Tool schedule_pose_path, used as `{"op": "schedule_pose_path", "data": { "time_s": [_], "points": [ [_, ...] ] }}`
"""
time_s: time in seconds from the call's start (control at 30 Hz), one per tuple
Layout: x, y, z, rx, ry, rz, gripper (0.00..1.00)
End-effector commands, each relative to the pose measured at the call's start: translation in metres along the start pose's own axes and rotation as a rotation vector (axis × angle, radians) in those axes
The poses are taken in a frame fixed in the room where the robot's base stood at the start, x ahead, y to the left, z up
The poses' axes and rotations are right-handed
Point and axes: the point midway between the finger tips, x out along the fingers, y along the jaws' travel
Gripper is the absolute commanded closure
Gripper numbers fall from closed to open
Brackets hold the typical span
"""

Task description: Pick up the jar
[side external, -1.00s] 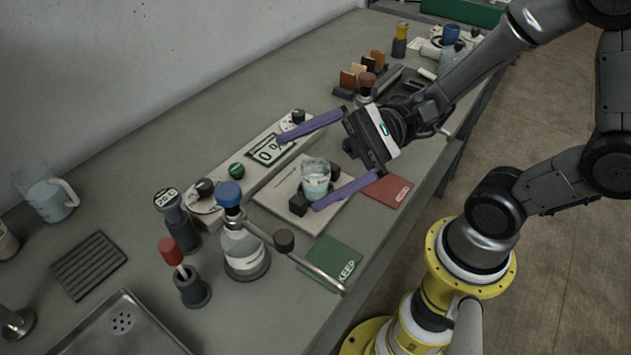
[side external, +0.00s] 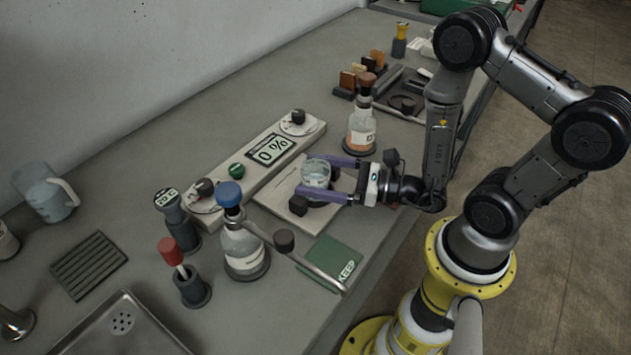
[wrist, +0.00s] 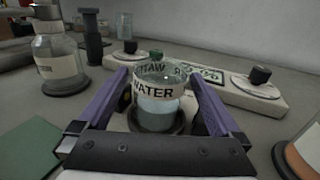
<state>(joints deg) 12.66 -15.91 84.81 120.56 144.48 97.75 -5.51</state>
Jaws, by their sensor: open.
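A clear glass jar (side external: 316,172) with a "WATER" label and pale liquid stands upright on a light plate (side external: 268,198) in front of the control panel. In the wrist view the jar (wrist: 157,112) sits on a dark round base. My gripper (side external: 316,178) is level and open, reaching in from the right. Its two purple fingers lie on either side of the jar. In the wrist view there is a small gap between the jar and each finger (wrist: 158,78).
A blue-capped bottle (side external: 243,248) with a metal arm stands left of the plate. A brown-capped bottle (side external: 361,133) stands close behind my gripper.

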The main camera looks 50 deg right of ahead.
Motion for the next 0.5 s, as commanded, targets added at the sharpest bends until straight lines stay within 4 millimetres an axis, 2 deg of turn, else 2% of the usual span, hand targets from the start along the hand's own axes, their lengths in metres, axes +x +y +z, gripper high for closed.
{"op": "schedule_pose_path", "data": {
  "time_s": [0.23, 0.5],
  "points": [
    [0.022, 0.001, 0.0, 0.0, 0.0, 0.003, 0.0],
    [0.027, 0.0, 0.0, 0.001, 0.001, 0.0, 0.0]
  ]
}}
